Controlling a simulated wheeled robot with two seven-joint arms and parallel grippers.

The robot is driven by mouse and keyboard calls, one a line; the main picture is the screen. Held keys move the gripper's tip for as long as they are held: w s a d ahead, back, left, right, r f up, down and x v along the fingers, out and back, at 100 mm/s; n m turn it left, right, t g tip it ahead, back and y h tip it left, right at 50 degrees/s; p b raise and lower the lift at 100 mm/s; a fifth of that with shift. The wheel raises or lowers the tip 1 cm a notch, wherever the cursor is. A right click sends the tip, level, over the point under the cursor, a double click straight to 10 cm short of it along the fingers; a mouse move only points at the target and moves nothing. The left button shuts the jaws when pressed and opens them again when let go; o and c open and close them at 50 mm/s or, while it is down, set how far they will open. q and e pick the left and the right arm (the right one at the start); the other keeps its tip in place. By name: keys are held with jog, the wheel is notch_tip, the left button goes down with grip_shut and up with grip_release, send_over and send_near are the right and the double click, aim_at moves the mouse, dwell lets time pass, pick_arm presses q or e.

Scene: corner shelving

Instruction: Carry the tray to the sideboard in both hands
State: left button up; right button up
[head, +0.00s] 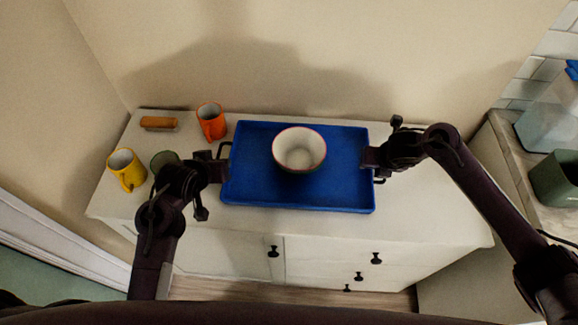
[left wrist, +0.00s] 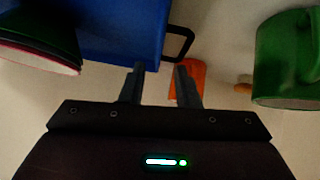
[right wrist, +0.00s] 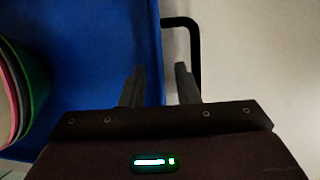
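The blue tray (head: 335,192) lies on the white sideboard (head: 420,215), appearing flat on its top. A white bowl (head: 300,150) with a red rim stands in the tray. My left gripper (head: 224,168) is at the tray's left end; the left wrist view shows its fingers apart, close to the black left handle (left wrist: 190,45). My right gripper (head: 370,158) is at the right end; in the right wrist view its fingers are apart, and one finger partly hides the right handle (right wrist: 194,50). Neither gripper is visibly closed on a handle.
An orange mug (head: 211,124), a yellow mug (head: 124,171), a wooden-looking block (head: 159,123) and a partly hidden green mug (left wrist: 285,55) stand left of the tray. A counter with a dark green container (head: 558,180) is at right. The sideboard top right of the tray is clear.

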jog(key=shift+r, duration=0.1)
pick_arm(q)
jog(key=v, duration=0.4)
jog(key=shift+w, duration=0.1)
pick_arm(e)
jog(key=v, duration=1.1)
jog(key=shift+s+r, duration=0.15)
jog(key=shift+r, duration=0.25)
